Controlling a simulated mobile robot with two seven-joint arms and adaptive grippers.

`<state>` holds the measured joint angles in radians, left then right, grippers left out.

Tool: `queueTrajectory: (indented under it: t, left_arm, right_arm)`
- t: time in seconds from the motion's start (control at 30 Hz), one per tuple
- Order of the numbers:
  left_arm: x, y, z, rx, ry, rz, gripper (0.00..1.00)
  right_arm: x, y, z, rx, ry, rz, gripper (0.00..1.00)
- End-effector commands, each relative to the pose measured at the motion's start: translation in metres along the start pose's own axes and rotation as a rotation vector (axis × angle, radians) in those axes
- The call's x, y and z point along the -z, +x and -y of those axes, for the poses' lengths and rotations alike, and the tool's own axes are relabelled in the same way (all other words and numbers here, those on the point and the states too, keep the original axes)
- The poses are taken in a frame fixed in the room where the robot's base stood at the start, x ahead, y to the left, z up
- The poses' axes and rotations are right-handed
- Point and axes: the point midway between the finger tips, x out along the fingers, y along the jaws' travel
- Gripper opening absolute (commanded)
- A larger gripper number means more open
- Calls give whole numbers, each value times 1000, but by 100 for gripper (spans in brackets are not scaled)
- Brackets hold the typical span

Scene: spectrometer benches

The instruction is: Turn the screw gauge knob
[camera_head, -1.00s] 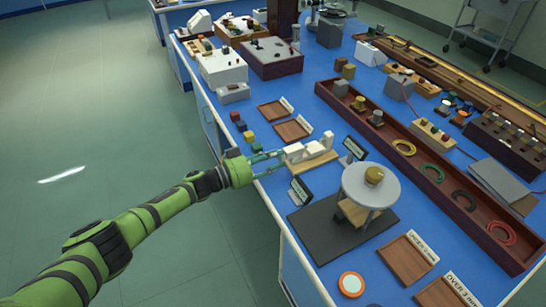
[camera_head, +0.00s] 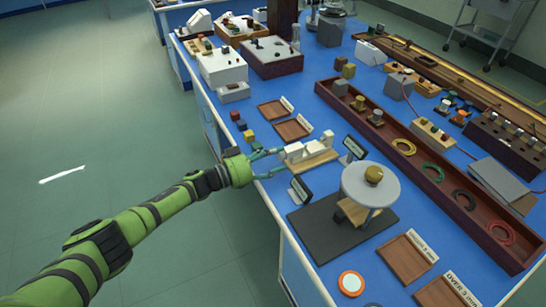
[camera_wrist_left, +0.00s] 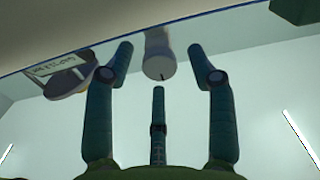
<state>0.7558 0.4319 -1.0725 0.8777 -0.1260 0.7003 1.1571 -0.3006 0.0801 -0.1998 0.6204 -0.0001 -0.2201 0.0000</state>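The screw gauge (camera_head: 308,152) is a white instrument on a light wooden base near the bench's left edge in the head view. My left gripper (camera_head: 279,163) is at its left end, fingers pointing toward it. In the left wrist view, the gauge's pale round knob (camera_wrist_left: 159,66) faces the camera with a dark mark on its lower part. My left gripper (camera_wrist_left: 160,66) is open there, two fingers either side of the knob with gaps and a third finger below. I cannot tell whether the third finger touches it. My right gripper is not in view.
A display stand (camera_head: 301,191) and a round grey platform (camera_head: 370,187) on a dark base stand in front of the gauge. Another stand (camera_head: 354,148) is to its right. Wooden trays (camera_head: 292,129) and small coloured blocks (camera_head: 242,126) lie behind it.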

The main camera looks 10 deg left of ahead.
Motion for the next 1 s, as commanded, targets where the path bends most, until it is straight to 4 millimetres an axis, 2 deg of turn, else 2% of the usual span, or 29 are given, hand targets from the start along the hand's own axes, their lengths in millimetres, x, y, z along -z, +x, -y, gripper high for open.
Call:
queueTrajectory:
  t: [0.13,0.23,0.7,0.83,1.0]
  left_arm:
    - [-1,-2,0,1,0,1,56]
    - [-2,-10,1,2,0,2,56]
    - [-1,-101,0,2,0,2,56]
    - [0,-114,0,1,-1,0,56]
    - [0,-120,0,0,-1,0,56]
  right_arm:
    - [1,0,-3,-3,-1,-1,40]
    - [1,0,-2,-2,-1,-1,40]
    - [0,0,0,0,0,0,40]
    - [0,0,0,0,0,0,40]
    - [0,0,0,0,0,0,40]
